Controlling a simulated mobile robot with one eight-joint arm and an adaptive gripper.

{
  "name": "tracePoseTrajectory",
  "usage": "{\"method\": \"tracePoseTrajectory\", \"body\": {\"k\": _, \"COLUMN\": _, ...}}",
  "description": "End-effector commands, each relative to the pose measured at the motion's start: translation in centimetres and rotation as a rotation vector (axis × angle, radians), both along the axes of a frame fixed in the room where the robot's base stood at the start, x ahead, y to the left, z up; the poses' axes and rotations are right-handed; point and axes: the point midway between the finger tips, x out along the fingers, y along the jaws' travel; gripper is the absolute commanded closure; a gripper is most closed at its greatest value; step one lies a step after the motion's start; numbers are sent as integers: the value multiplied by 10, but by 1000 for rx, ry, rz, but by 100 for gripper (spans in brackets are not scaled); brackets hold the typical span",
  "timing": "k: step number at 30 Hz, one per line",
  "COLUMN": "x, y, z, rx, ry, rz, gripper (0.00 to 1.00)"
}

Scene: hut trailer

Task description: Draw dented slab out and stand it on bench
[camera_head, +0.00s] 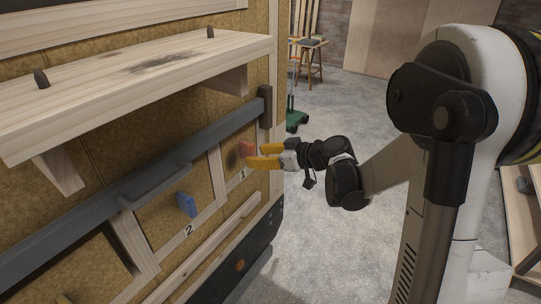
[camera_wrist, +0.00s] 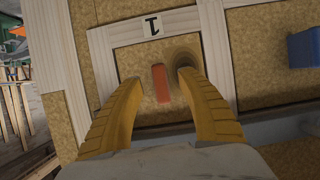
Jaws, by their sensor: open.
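A tan fibre slab (camera_head: 228,180) sits in the trailer wall's frame above label 1. It bears a red upright handle (camera_wrist: 161,83) and a round dark hollow, like a dent (camera_wrist: 184,52), beside it. My gripper (camera_head: 262,155) reaches toward this slab from the right, with yellow fingers apart. In the wrist view, the red handle shows between the open fingertips (camera_wrist: 160,76); contact cannot be told. A pale wooden ledge (camera_head: 120,70), perhaps the bench, juts from the wall above, with two dark pegs and a dark stain.
A second slab (camera_head: 160,222) with a blue handle (camera_head: 186,204) sits left, above label 2. A dark grey rail (camera_head: 160,180) runs along the wall above the slabs. A small wooden table (camera_head: 309,44) and a green wheeled item (camera_head: 294,118) stand behind. The floor between is clear.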

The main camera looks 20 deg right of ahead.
Motion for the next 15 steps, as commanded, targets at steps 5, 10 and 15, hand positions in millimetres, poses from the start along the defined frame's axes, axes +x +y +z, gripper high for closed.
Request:
{"method": "tracePoseTrajectory", "body": {"k": 5, "x": 18, "y": 14, "z": -9, "rx": -1, "ry": 1, "rz": 2, "gripper": 55}}
{"method": "tracePoseTrajectory", "body": {"k": 10, "x": 24, "y": 18, "z": -12, "rx": 0, "ry": 0, "rz": 0, "gripper": 55}}
{"method": "tracePoseTrajectory", "body": {"k": 15, "x": 25, "y": 18, "z": -13, "rx": 0, "ry": 1, "rz": 0, "gripper": 55}}
